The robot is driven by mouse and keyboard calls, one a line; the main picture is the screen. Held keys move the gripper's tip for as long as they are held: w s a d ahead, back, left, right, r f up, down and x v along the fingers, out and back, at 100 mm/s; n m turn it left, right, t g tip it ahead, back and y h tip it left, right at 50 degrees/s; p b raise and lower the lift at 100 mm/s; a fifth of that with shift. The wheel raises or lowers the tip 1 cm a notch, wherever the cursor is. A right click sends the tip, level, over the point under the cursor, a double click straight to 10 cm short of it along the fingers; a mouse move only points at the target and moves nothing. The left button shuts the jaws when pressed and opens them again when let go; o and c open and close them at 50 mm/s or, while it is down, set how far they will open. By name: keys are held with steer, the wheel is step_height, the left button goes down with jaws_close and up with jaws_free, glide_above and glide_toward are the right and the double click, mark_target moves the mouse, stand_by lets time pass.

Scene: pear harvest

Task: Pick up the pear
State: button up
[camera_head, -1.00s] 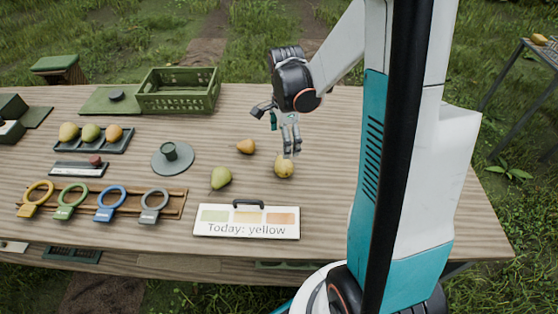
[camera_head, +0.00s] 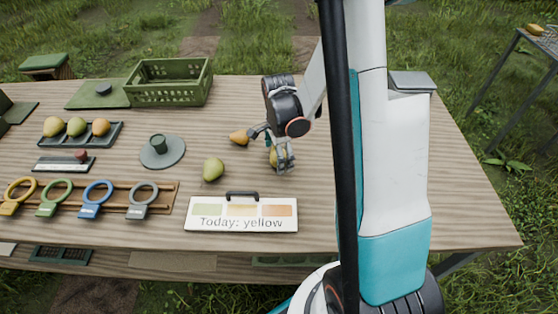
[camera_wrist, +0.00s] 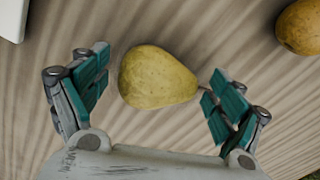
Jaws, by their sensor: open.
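A yellow pear (camera_wrist: 155,77) lies on its side on the table, between the two open fingers of my gripper (camera_wrist: 157,100) in the wrist view. Its stem end points toward the right finger, close to the fingertip. In the head view my gripper (camera_head: 281,160) is low over the table and partly hides the yellow pear (camera_head: 273,157). A green pear (camera_head: 213,169) lies to the left, and an orange-brown pear (camera_head: 239,137) lies up and left of my gripper. A sign (camera_head: 241,214) reads "Today: yellow".
A tray (camera_head: 118,138) of several fruits, a grey disc with a cup (camera_head: 176,158), and a rack of coloured rings (camera_head: 168,199) stand to the left. A green crate (camera_head: 168,97) stands at the back. The table right of my gripper is clear.

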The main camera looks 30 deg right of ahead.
steer(key=shift+f, duration=0.1)
steer(key=c, duration=1.3)
steer(key=shift+o, duration=0.2)
